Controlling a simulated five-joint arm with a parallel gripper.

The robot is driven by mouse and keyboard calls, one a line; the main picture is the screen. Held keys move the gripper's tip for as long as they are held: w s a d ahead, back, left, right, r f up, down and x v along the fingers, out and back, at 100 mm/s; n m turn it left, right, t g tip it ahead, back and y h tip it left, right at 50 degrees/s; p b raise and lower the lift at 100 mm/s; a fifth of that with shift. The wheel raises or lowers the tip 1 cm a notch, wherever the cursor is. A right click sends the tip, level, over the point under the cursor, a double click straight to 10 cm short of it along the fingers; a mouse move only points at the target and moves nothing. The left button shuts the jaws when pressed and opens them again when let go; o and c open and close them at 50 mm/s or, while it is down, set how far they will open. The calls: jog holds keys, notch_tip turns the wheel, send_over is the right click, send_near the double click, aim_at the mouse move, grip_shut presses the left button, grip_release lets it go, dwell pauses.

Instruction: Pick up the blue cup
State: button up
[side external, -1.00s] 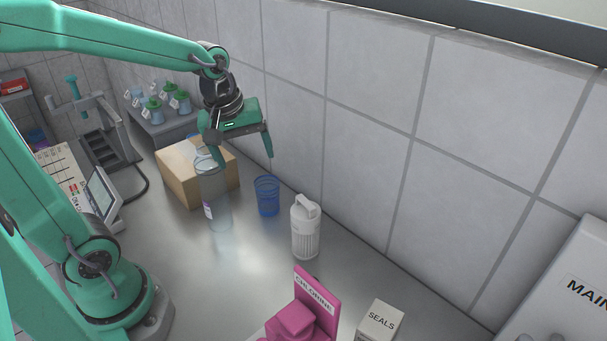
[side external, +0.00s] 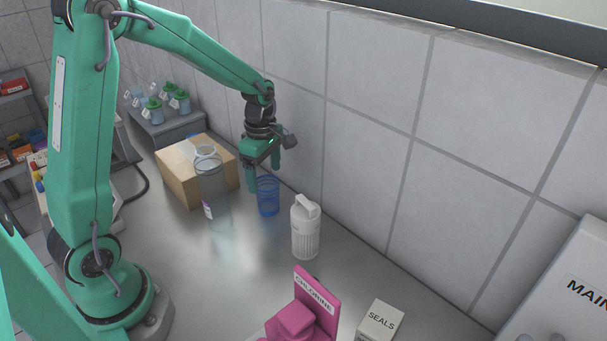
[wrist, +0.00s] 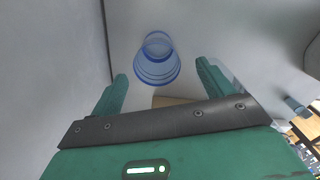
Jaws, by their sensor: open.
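The blue cup (side external: 268,197) is translucent and stands upright on the metal counter (side external: 262,290), close to the tiled wall. My gripper (side external: 264,180) is open and points down at the cup's upper part, with one finger to the left of the cup and the other behind it, near the wall. In the wrist view the cup (wrist: 157,60) shows ahead of the two spread fingers (wrist: 160,85), between their lines and apart from both. Nothing is between the fingers. Whether the fingertips are below the cup's rim, I cannot tell.
A clear jar (side external: 213,190) stands left of the cup, before a cardboard box (side external: 178,178). A white handled bottle (side external: 305,232) stands right of it. A pink chlorine holder (side external: 300,315) and a seals box (side external: 380,322) are in front. The wall (side external: 370,150) is close behind.

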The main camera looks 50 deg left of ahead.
aim_at(268, 194)
jog(key=shift+f, duration=0.1)
jog(key=shift+f, duration=1.25)
jog(key=shift+w+f, duration=0.2)
jog(key=shift+f, duration=2.35)
jog(key=c, duration=1.1)
jog(key=shift+o, duration=0.2)
jog(key=shift+r, duration=0.2)
notch_tip(268, 194, up, 10)
jog(key=shift+f, duration=0.15)
